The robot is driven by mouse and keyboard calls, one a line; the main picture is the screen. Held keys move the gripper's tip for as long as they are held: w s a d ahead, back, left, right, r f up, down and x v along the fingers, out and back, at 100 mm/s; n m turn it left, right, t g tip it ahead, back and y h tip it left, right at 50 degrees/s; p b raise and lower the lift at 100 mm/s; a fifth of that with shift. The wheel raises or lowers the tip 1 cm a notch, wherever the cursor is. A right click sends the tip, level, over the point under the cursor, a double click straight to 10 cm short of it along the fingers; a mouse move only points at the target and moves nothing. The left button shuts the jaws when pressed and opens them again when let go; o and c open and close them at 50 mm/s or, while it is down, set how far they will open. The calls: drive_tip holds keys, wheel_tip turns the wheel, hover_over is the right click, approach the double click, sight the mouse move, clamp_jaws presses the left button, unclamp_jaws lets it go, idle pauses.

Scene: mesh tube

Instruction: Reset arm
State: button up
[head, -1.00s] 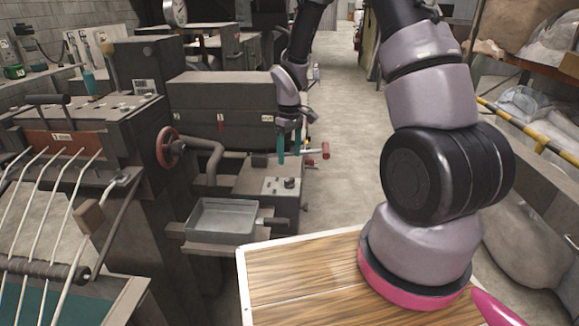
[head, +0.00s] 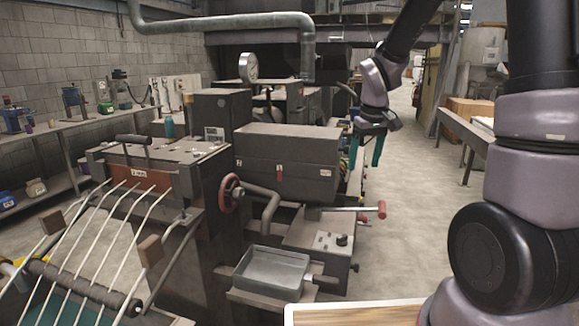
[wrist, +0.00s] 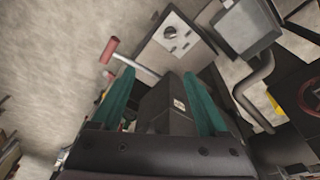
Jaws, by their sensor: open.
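My gripper (head: 366,151) hangs at the end of my arm, right of the middle in the head view. Its two teal fingers point down and stand apart, with nothing between them. In the wrist view my gripper (wrist: 165,98) also shows its teal fingers spread and empty. It is above and beside the right end of a grey machine (head: 285,160), over the side where the red-handled lever (head: 372,209) sticks out. The fingers appear clear of the machine.
A grey metal tray (head: 270,268) sits on the machine's front ledge, beside a control panel with a knob (head: 341,240). A red handwheel (head: 229,193) is to its left. Shelves (head: 80,125) line the left wall. Open concrete floor (head: 400,190) lies to the right.

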drive_tip(key=s+d+r+m+t+y, duration=0.1)
drive_tip(key=s+d+r+m+t, duration=0.2)
drive_tip(key=s+r, duration=1.5)
drive_tip(key=s+m+t, duration=0.1)
drive_tip(key=m+t, duration=0.1)
drive_tip(key=m, duration=0.2)
drive_tip(key=shift+y, duration=0.3)
